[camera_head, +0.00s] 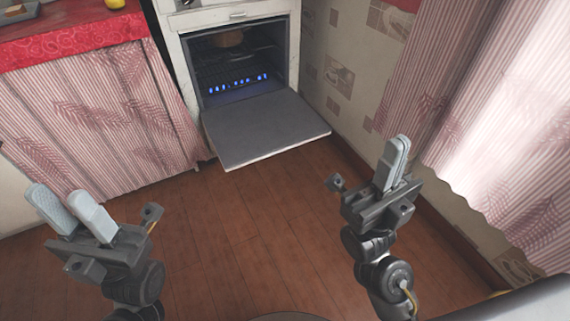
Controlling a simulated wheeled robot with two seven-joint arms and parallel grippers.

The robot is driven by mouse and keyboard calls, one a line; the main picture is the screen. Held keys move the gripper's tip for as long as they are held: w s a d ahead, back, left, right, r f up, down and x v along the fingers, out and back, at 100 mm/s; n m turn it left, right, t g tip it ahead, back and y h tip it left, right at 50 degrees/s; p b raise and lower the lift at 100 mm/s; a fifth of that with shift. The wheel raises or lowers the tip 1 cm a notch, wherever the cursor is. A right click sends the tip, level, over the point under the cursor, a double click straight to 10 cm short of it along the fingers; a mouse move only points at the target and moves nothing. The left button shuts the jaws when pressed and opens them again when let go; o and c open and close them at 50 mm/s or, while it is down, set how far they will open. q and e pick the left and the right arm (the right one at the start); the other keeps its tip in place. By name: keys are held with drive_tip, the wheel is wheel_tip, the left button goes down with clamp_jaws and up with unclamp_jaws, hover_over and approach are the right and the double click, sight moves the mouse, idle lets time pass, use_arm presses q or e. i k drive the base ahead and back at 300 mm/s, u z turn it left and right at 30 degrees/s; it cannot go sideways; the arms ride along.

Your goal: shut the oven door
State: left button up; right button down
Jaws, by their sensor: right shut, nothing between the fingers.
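The oven door (264,130) hangs open, folded down and out from the white oven (238,14), with its grey inner face up. Inside the open oven, blue flames show low at the back, and a brownish round thing (229,38) sits near the top. My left gripper (68,207) is at the lower left, well apart from the door, with its two fingers spread and nothing between them. My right gripper (393,160) is to the right of the door and nearer to me, with its fingers together and empty. Neither gripper touches the door.
A counter with a red cloth (80,42) and a striped curtain (95,120) stands left of the oven. A patterned wall (345,70) and a striped pink curtain (510,130) lie to the right. The wooden floor (245,220) before the door is clear.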

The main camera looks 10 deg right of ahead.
sight(249, 131)
drive_tip(key=k, duration=0.4)
drive_tip(key=u, duration=1.2)
drive_tip(key=i, duration=0.75)
drive_tip(key=z, duration=0.65)
